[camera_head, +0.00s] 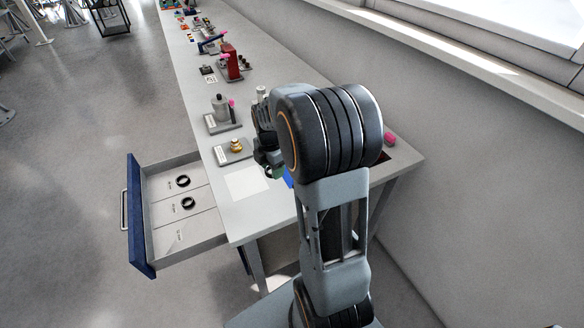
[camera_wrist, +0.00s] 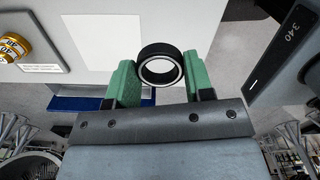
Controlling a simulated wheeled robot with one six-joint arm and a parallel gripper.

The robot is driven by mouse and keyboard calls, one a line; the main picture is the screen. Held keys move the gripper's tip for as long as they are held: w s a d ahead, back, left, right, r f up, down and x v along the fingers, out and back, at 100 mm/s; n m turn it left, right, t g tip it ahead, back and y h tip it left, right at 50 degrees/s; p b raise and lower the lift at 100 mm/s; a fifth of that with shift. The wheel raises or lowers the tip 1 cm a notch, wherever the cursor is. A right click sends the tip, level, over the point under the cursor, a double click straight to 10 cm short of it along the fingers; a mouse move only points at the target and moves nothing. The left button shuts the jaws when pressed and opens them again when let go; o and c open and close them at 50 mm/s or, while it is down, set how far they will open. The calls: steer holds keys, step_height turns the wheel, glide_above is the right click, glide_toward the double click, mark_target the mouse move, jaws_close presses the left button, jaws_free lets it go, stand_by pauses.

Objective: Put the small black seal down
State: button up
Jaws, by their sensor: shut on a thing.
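The small black seal (camera_wrist: 147,72), a black ring with a pale inner edge, is pinched between the green fingertips of my gripper (camera_wrist: 162,70). It is held up clear of anything I can see, with its opening facing the wrist camera. In the head view my gripper (camera_head: 273,170) is over the near end of the bench, just right of a white sheet (camera_head: 247,183), partly hidden by my arm. The seal cannot be made out there. The white sheet also shows in the wrist view (camera_wrist: 140,30), bare.
An open drawer (camera_head: 147,225) juts out left of the bench; two compartments hold black rings (camera_head: 183,181) (camera_head: 188,204), the nearest looks bare. A brass fitting (camera_head: 236,146) on a grey plate and a grey fixture (camera_head: 221,108) stand beyond the sheet. A pink block (camera_head: 390,139) is at right.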

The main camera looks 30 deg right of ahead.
steer(key=d+f, duration=0.2)
steer(key=d, duration=0.1)
steer(key=w+d+f+p, duration=0.1)
steer(key=d+f, duration=0.1)
steer(key=w+d+f, duration=0.1)
steer(key=d+f, duration=0.1)
steer(key=d, duration=0.1)
steer(key=shift+d+f+p, duration=0.3)
steer(key=shift+f, duration=0.1)
steer(key=shift+w+d+f, duration=0.15)
steer(key=shift+d+f, duration=0.35)
steer(key=shift+f, duration=0.15)
steer(key=shift+f+p, duration=0.3)
steer(key=shift+f, duration=1.25)
steer(key=shift+f, duration=0.1)
steer(key=o, duration=0.9)
